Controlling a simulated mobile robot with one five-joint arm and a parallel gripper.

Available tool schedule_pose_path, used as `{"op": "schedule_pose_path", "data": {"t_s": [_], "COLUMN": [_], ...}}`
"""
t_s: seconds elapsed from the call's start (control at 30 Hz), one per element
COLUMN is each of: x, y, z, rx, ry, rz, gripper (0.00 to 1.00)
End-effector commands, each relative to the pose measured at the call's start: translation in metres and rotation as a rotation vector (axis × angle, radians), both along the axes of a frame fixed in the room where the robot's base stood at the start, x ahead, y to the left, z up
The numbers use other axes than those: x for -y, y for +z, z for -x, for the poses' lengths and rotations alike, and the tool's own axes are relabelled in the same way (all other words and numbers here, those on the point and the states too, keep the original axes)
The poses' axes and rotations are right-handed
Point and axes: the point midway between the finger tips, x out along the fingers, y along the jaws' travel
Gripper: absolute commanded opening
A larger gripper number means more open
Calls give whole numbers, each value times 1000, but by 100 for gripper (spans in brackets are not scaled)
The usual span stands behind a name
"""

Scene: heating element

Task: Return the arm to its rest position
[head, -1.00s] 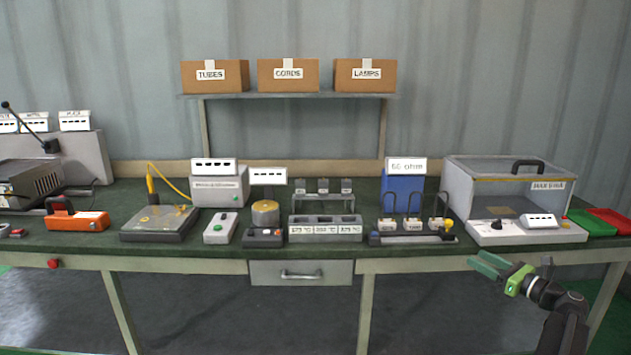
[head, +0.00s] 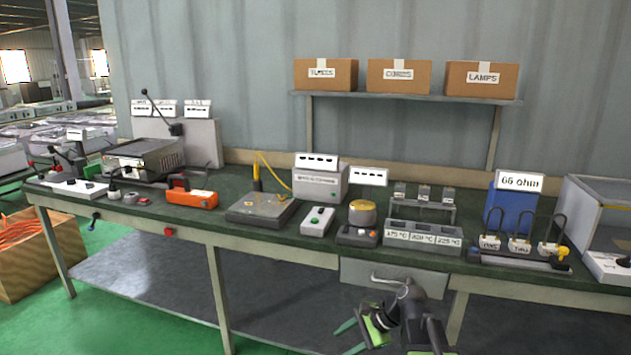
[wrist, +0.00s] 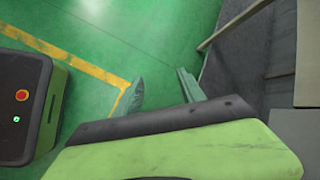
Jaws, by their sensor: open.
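My gripper (head: 358,331) is low in front of the workbench (head: 285,247), below the tabletop and near the drawer (head: 390,277). Its green fingers are spread apart with nothing between them. In the wrist view my gripper (wrist: 160,92) points down toward the green floor, its two fingertips apart and empty. My arm is folded in the lower middle of the head view.
A wooden crate (head: 40,255) stands on the floor at left. Open green floor (head: 150,315) lies in front.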

Motion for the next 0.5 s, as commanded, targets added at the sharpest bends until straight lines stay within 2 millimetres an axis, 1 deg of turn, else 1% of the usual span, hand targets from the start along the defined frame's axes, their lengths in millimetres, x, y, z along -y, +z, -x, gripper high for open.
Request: {"op": "schedule_pose_path", "data": {"t_s": [0.03,0.07,0.13,0.17,0.2,0.3,0.4,0.43,0.5], "x": [-15,-17,-12,-5,8,46,74,78,81], "y": [-13,-20,-34,-39,-44,-52,-54,-54,-53], "z": [22,31,50,57,65,80,88,89,90], "rx": [33,53,97,113,128,149,162,169,210], "ry": [127,201,369,436,523,726,933,992,1122], "rz": [102,164,304,361,434,588,691,705,699], "gripper": [47,47,47,47,47,47,47,47,47]}}
